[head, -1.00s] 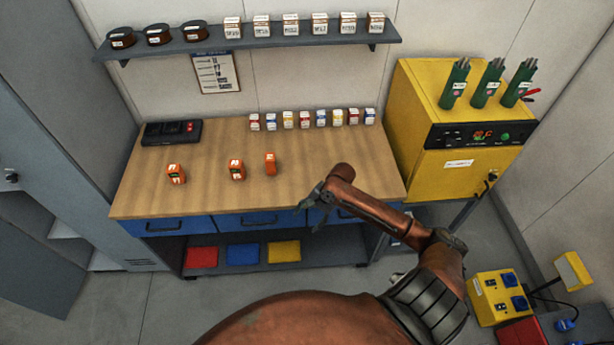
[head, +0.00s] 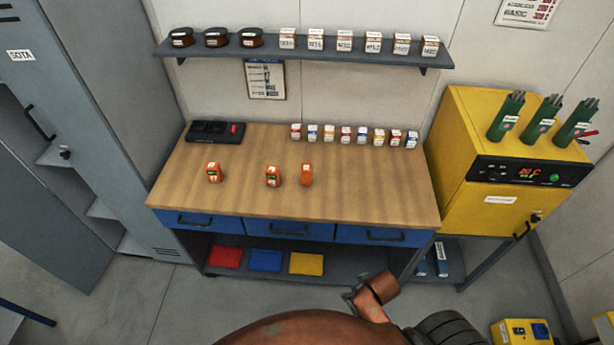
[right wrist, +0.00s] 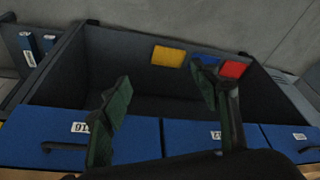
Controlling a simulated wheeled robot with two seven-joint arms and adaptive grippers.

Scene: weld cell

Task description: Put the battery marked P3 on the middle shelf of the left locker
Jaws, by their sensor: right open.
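Three orange batteries stand on the wooden bench (head: 380,190): a left one (head: 213,173), a middle one (head: 272,176) and a right one (head: 306,174). Their markings are too small to read. A grey locker (head: 100,100) stands open at the left, with pale shelves (head: 100,208) partly showing inside; its door (head: 45,225) swings out to the left. My right gripper (head: 350,298) is low in front of the bench, away from the batteries. In the right wrist view the gripper (right wrist: 163,78) is open and empty above the blue drawers. My left gripper is out of view.
A black charger (head: 215,132) and a row of small boxes stand at the bench's back. A wall shelf (head: 310,50) hangs above. Coloured mats lie on the bench's lower shelf (head: 345,268). Floor before the locker looks clear.

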